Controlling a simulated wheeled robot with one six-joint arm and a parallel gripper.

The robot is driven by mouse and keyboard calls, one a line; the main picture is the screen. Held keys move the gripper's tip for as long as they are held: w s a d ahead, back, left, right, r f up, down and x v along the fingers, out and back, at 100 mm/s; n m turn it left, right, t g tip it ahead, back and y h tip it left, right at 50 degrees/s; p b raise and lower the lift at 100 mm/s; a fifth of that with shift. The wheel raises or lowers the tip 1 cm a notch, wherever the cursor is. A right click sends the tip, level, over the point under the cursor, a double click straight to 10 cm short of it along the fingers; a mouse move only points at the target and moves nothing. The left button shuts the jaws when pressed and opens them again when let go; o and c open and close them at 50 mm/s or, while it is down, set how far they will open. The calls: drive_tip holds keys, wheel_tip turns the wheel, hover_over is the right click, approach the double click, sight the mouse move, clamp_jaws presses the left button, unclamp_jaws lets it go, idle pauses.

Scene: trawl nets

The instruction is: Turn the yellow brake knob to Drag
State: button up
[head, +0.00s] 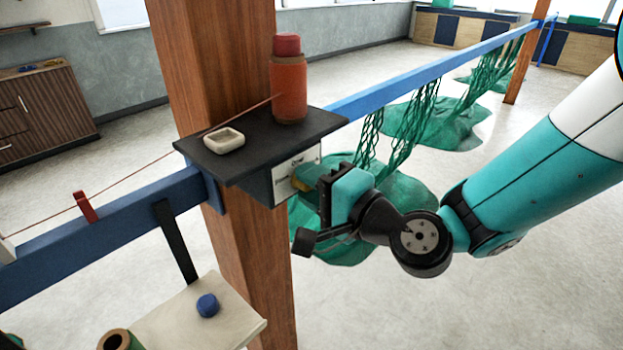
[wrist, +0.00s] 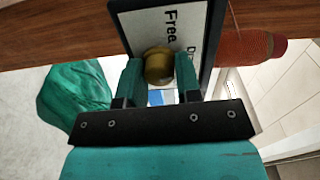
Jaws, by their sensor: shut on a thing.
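The yellow brake knob (wrist: 158,66) sits on a white label plate (wrist: 172,22) in the wrist view. The plate reads "Free", and part of another word, starting with D, shows beside it. My gripper (wrist: 159,78) is shut on the knob, with one teal finger on each side. In the head view the knob (head: 304,184) is mostly hidden behind my gripper (head: 312,187), which meets the front of the dark box under the shelf. I cannot tell which way the knob points.
The black shelf (head: 250,152) on the wooden post (head: 222,60) holds an orange spool (head: 289,88) and a small white dish (head: 224,140). Green nets (head: 405,195) hang from the blue rail (head: 440,65) behind my gripper. A lower tray (head: 185,318) holds a blue object (head: 207,305).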

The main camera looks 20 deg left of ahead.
drive_tip(key=shift+m, duration=0.9)
drive_tip(key=shift+f, duration=0.1)
drive_tip(key=o, duration=0.9)
drive_tip(key=shift+b+v, duration=8.6)
drive_tip(key=shift+v, duration=0.1)
